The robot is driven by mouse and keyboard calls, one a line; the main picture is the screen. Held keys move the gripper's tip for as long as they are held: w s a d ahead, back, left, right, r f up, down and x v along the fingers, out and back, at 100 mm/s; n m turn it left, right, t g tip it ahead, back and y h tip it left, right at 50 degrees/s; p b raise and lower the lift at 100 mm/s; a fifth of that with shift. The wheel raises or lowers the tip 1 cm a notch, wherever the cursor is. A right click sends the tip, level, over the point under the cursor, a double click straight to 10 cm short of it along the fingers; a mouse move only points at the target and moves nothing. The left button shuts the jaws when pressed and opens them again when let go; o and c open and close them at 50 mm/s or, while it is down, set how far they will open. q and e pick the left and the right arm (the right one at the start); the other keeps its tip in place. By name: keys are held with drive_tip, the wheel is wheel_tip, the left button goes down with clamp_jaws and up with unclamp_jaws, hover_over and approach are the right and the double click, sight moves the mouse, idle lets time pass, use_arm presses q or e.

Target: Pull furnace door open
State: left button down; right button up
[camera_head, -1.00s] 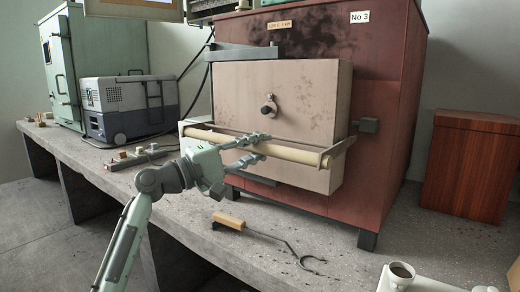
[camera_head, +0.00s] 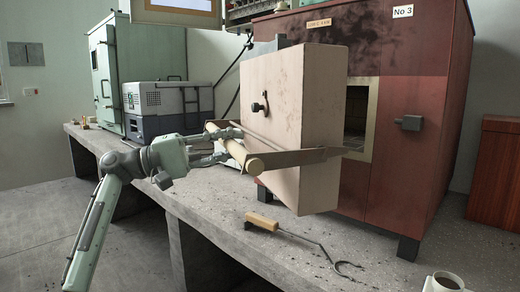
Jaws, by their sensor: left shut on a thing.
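The furnace (camera_head: 410,165) is a red-brown box on the concrete bench. Its thick beige door (camera_head: 285,90) stands swung out to the left, and the dark chamber opening (camera_head: 358,115) shows at its right. A pale round handle bar (camera_head: 233,147) on metal brackets runs across the front of the door. My left gripper (camera_head: 232,143) is shut on the handle bar near its middle, its fingers around the bar.
A hooked tool with a wooden grip (camera_head: 263,221) lies on the bench (camera_head: 215,200) below the door. A grey-and-blue cool box (camera_head: 165,108) and a green cabinet (camera_head: 122,70) stand at the left. A latch block (camera_head: 408,122) juts from the furnace front.

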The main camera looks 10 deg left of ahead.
use_arm(q)
drive_tip(key=shift+s+a+r, duration=0.1)
drive_tip(key=shift+a+r, duration=0.05)
drive_tip(key=shift+a, duration=0.1)
